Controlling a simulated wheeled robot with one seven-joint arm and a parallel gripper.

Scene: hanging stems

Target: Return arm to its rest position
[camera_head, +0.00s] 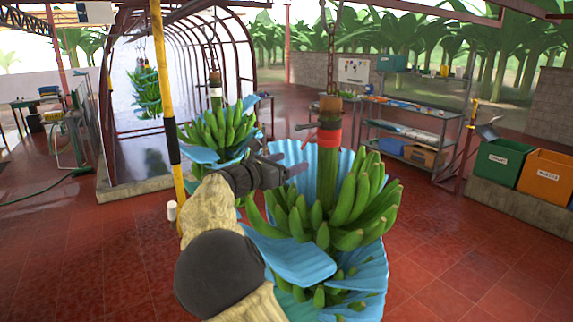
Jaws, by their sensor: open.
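My arm rises from the bottom middle, and my gripper (292,163) points right, in front of the near hanging banana stem (327,170). Its jaws are dark and small in view; they look open, and I see nothing held between them. The near stem carries green bananas (350,205) and hangs from a chain (331,50). Blue sheets (365,275) lie around and between the banana hands.
A second banana stem (218,125) hangs behind my arm, beside a yellow-black pole (165,90). A third bunch (146,92) hangs farther back by the arched tunnel. A metal shelf (410,130), a green bin (500,162) and an orange bin (548,176) stand right. Red floor (450,255) is clear at right.

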